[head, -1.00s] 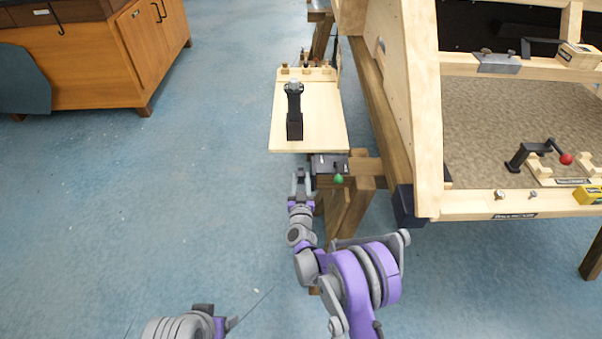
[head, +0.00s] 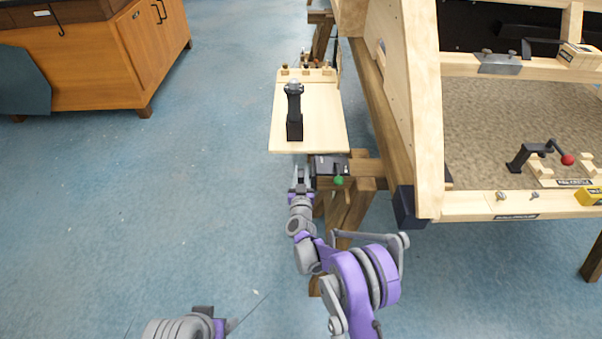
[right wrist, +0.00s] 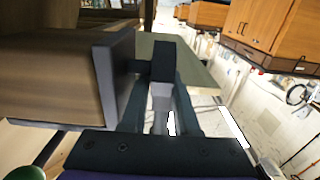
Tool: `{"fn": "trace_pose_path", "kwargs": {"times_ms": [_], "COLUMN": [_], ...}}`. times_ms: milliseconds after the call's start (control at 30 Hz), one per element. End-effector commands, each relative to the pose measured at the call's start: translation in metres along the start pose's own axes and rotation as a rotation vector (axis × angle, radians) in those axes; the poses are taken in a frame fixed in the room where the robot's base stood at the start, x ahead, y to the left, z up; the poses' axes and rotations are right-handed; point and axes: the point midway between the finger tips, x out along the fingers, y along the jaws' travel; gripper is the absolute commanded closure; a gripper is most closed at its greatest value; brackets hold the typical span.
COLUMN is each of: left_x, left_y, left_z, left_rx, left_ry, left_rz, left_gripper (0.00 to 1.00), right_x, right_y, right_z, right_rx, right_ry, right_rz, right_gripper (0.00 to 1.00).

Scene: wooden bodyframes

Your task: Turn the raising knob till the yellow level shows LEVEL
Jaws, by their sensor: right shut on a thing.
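The purple-grey right gripper (head: 300,178) is at the left side of the dark box under the wooden shelf. In the right wrist view its fingers (right wrist: 160,105) are shut on a dark part at the box's side, seemingly the raising knob (right wrist: 164,58); its shape is partly hidden by the fingers. A yellow block (head: 590,196), likely the level, is cut off at the right edge of the head view; its reading is too small to tell. My left gripper (head: 232,324) shows only in part at the bottom, and its jaws are unclear.
A green ball handle (head: 338,181) sits on the box's front, close to the right gripper. A black upright device (head: 294,112) stands on the wooden shelf (head: 325,120). The wooden frame (head: 420,110) rises on the right. The blue floor at left is clear.

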Motion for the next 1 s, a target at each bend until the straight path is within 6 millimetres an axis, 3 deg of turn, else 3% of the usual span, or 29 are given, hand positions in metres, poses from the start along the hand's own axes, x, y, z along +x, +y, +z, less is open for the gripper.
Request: {"fn": "trace_pose_path", "kwargs": {"times_ms": [467, 1000], "left_x": [-0.006, -0.008], "left_y": [0.000, 0.000], "left_z": [-0.001, -0.001], "left_rx": [0.000, 0.000], "left_ry": [-0.001, -0.001], "left_rz": [0.000, 0.000], "left_gripper": [0.31, 0.31], "right_x": [0.001, 0.007], "right_y": [0.000, 0.000], "right_z": [-0.002, 0.000], "right_rx": [0.003, 0.004], "right_ry": [-0.087, -0.372], "right_rz": [-0.001, -0.001], "right_gripper": [1.00, 1.00]}}
